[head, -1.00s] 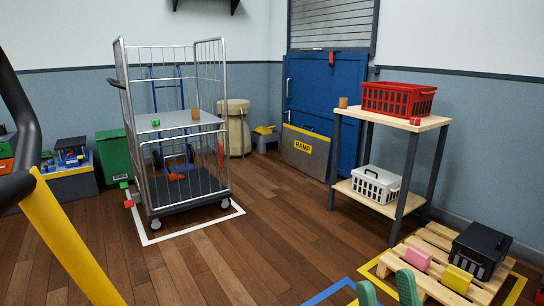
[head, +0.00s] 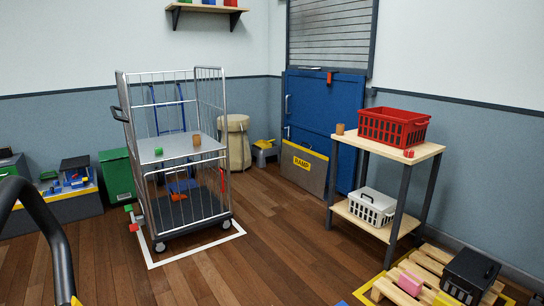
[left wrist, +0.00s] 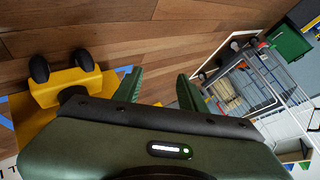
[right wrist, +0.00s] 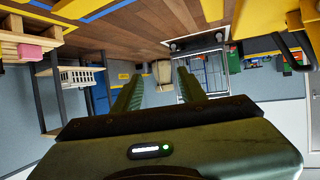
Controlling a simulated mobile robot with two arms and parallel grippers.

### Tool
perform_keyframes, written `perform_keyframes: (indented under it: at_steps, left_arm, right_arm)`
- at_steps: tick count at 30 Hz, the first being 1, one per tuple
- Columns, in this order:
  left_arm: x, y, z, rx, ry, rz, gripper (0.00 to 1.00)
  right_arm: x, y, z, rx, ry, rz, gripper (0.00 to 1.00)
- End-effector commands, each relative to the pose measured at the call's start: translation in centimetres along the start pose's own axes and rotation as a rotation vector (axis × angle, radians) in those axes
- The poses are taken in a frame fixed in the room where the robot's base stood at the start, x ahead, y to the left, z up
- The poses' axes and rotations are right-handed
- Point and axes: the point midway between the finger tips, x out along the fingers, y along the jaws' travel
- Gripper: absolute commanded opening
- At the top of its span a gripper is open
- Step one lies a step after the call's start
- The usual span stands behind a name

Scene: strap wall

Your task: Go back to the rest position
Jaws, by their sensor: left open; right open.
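My left gripper (left wrist: 160,88) shows in the left wrist view with its two green fingers apart. Nothing is between them; wooden floor lies beyond. My right gripper (right wrist: 158,86) shows in the right wrist view, its green fingers also apart and empty, with the room beyond. Neither gripper shows in the head view. No object is held.
A wire cage trolley (head: 205,137) stands inside a white floor outline. A two-level shelf table (head: 433,147) with a red crate (head: 392,128) stands right, near a wooden pallet (head: 436,258). A black curved handle (head: 62,240) is close at left. Middle floor is clear.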

Motion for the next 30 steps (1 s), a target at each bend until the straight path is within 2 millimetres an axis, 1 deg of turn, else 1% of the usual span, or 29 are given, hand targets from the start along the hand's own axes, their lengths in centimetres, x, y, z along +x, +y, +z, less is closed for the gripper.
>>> perform_keyframes:
  at_steps: [1, 2, 3, 5, 6, 8, 9, 11, 12, 15, 18, 19, 21, 30]
  left_arm:
    - [-2.2, 2.0, -0.8, -0.087, -0.074, 0.035, 0.41]
    - [-2.9, 3.7, -0.7, -0.136, -0.122, 0.055, 0.41]
    - [-3.9, 5.9, -0.7, -0.196, -0.183, 0.082, 0.41]
    - [-5.8, 9.3, -0.9, -0.285, -0.274, 0.126, 0.41]
    - [-7.1, 11.5, -1.1, -0.341, -0.333, 0.156, 0.41]
    - [-9.2, 14.8, -1.8, -0.418, -0.418, 0.201, 0.41]
    - [-10.7, 16.9, -2.3, -0.465, -0.471, 0.23, 0.41]
    - [-12.7, 19.7, -3.2, -0.526, -0.544, 0.271, 0.41]
    - [-14.0, 21.4, -3.8, -0.559, -0.586, 0.296, 0.41]
    - [-16.5, 24.6, -5.0, -0.623, -0.671, 0.345, 0.41]
    - [-18.0, 26.5, -5.8, -0.657, -0.72, 0.375, 0.41]
    - [-18.2, 26.8, -5.9, -0.663, -0.729, 0.381, 0.41]
    - [-18.6, 27.3, -6.1, -0.671, -0.74, 0.388, 0.41]
    - [-18.6, 27.3, -6.1, -0.671, -0.74, 0.388, 0.41]
  right_arm:
    - [-2.0, 0.2, 2.3, 0.001, -0.122, 0.004, 0.41]
    - [-3.0, 0.4, 4.4, 0.002, -0.192, 0.007, 0.41]
    - [-4.5, 0.5, 7.1, 0.003, -0.284, 0.01, 0.41]
    - [-7.2, 0.7, 10.9, 0.005, -0.415, 0.014, 0.41]
    - [-9.3, 0.8, 13.2, 0.007, -0.502, 0.016, 0.41]
    - [-12.7, 0.9, 16.3, 0.01, -0.625, 0.019, 0.41]
    - [-15.0, 0.9, 18.1, 0.012, -0.701, 0.021, 0.41]
    - [-18.3, 1.0, 20.3, 0.015, -0.802, 0.024, 0.41]
    - [-20.4, 1.0, 21.5, 0.017, -0.862, 0.025, 0.41]
    - [-24.5, 1.0, 23.6, 0.021, -0.977, 0.028, 0.41]
    - [-27.0, 0.9, 24.8, 0.023, -1.044, 0.029, 0.41]
    - [-27.5, 0.9, 25.1, 0.024, -1.057, 0.029, 0.41]
    - [-28.0, 0.9, 25.4, 0.024, -1.072, 0.03, 0.41]
    - [-28.0, 0.9, 25.4, 0.024, -1.072, 0.03, 0.41]
